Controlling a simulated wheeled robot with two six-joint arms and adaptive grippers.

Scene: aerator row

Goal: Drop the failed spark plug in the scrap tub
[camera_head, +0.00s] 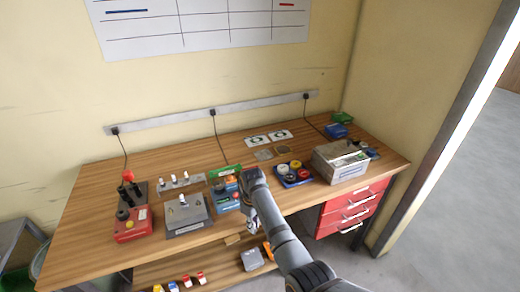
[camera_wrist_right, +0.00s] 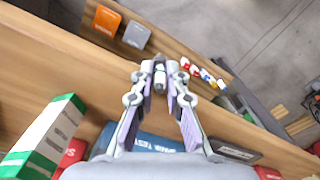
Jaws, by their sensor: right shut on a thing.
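My right gripper (camera_wrist_right: 160,76) is shut on a small pale, dark-tipped piece, which looks like the spark plug (camera_wrist_right: 160,84), between its fingertips in the wrist view. In the head view the right gripper (camera_head: 251,223) hangs at the bench's front edge, and its held piece is too small to make out. Several spark plugs stand in a metal rack (camera_head: 172,186) on the bench, and one stands on a grey block (camera_head: 187,220). A round grey tub (camera_head: 38,266) is partly visible on the far left; I cannot tell whether it is the scrap tub. My left gripper is out of view.
The wooden bench (camera_head: 90,205) holds a red device (camera_head: 132,229), stacked small boxes (camera_head: 226,199), a blue tray (camera_head: 293,181) and a grey metal box (camera_head: 341,171). A lower shelf carries an orange box (camera_wrist_right: 107,20), a grey box (camera_wrist_right: 136,35) and small bottles.

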